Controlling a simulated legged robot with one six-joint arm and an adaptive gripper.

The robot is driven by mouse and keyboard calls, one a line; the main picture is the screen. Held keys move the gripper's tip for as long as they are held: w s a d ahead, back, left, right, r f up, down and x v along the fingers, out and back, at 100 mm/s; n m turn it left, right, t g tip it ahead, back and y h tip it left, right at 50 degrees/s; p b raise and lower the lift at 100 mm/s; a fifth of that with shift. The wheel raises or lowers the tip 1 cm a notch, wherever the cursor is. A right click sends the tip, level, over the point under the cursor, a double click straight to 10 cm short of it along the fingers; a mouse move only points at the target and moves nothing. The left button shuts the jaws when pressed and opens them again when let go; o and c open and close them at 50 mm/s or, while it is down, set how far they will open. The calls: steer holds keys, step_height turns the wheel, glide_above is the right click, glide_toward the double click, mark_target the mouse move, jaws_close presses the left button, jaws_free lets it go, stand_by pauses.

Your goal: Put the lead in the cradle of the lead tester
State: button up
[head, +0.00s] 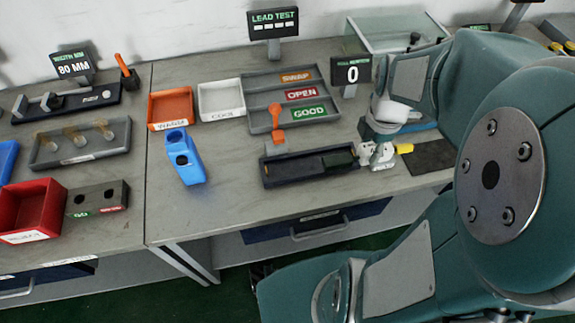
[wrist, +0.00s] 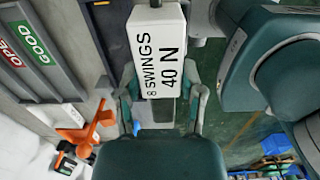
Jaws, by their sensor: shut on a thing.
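I cannot clearly make out the cradle. In the wrist view a white block marked "8 SWINGS 40 N" (wrist: 158,50) shows between and beyond my fingers. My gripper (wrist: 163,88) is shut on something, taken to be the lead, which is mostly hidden. I cannot tell whether the lead touches the tester.
An orange lever (head: 277,117) stands behind the bed. A grey tray labelled SWAP, OPEN and GOOD (head: 262,83) lies farther back. A blue holder (head: 183,160), an orange bin (head: 170,108) and a white bin (head: 221,100) are left. The bench front between holder and bed is clear.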

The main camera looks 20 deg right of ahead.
steer(key=w+a+f, duration=0.2)
steer(key=w+f, duration=0.1)
steer(key=w, duration=0.1)
glide_above(310, 164)
steer(key=f, duration=0.3)
steer(key=s+f, duration=0.1)
steer(key=f, duration=0.1)
steer(key=shift+a+f, duration=0.15)
steer(key=shift+f, duration=0.2)
steer(key=shift+w+d+f, duration=0.2)
steer(key=shift+w+f, duration=0.15)
steer(key=shift+f, duration=0.15)
steer(key=shift+d+f, duration=0.2)
steer(key=shift+f, duration=1.05)
steer(key=shift+w+f, duration=0.1)
steer(key=shift+f, duration=0.3)
steer(key=shift+a+f, duration=0.1)
steer(key=shift+a, duration=0.45)
steer(key=o, duration=1.2)
steer(key=shift+d, duration=0.35)
steer(key=shift+a, duration=0.1)
